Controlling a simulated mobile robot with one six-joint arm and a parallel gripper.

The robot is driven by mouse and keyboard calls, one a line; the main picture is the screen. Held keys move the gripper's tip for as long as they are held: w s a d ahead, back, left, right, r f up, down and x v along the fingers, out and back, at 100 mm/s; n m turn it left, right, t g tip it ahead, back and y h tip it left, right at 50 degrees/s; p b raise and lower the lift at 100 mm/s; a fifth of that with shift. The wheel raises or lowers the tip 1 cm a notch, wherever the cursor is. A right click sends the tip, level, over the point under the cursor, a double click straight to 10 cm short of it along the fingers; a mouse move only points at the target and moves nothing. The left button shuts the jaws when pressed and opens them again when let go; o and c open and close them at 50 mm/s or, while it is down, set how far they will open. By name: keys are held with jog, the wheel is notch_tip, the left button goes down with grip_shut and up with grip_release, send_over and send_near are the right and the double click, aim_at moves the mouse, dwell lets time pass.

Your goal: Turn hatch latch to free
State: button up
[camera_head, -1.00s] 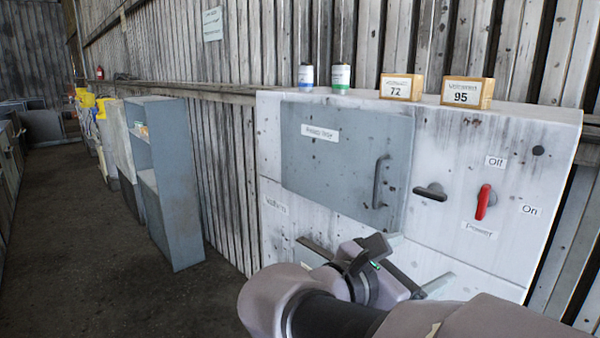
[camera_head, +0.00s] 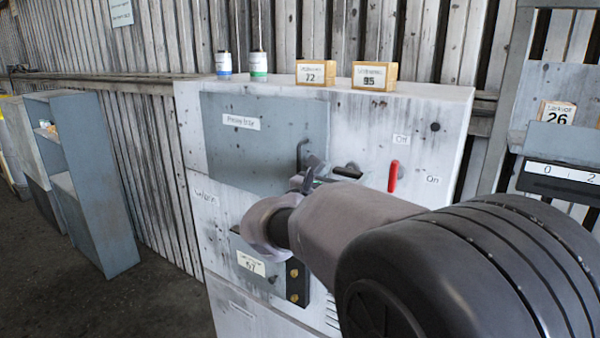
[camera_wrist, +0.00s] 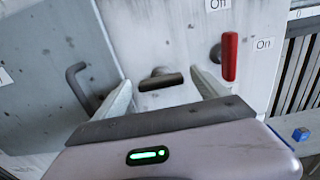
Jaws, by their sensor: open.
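The hatch latch (camera_wrist: 160,80) is a short dark bar on a round pivot, lying about level on the white housing. In the head view the latch (camera_head: 347,171) shows just past my gripper (camera_head: 314,174). In the wrist view my gripper (camera_wrist: 161,77) is open and empty, its two pale fingers pointing at the panel, with the latch between them in the picture. I cannot tell how far the fingertips are from it. The grey hatch (camera_head: 262,140) is shut; its dark handle (camera_wrist: 80,84) is left of the latch.
A red power switch (camera_wrist: 229,56) stands upright close to the right finger, between "Off" and "On" labels. Numbered blocks (camera_head: 315,72) and small cans (camera_head: 258,66) stand on top of the housing (camera_head: 420,97). A grey shelf (camera_head: 95,180) stands at left.

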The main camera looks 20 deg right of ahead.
jog(key=c, duration=1.4)
jog(key=shift+f+m+b, duration=0.1)
jog(key=shift+m+b, duration=0.3)
jog(key=shift+b, duration=0.3)
jog(key=m+b, duration=0.3)
jog(key=b, duration=0.1)
jog(key=shift+f+b, duration=0.2)
jog(key=shift+b, duration=0.1)
jog(key=m+b, duration=0.5)
jog(key=b, duration=0.1)
jog(key=shift+s+d+b, duration=0.1)
jog(key=shift+b, duration=0.25)
jog(key=m+b, duration=0.5)
jog(key=shift+m, duration=0.4)
jog(key=shift+r+m+b, duration=0.1)
jog(key=shift+m+b, duration=1.4)
jog(key=shift+b, duration=0.1)
jog(key=shift+m, duration=0.3)
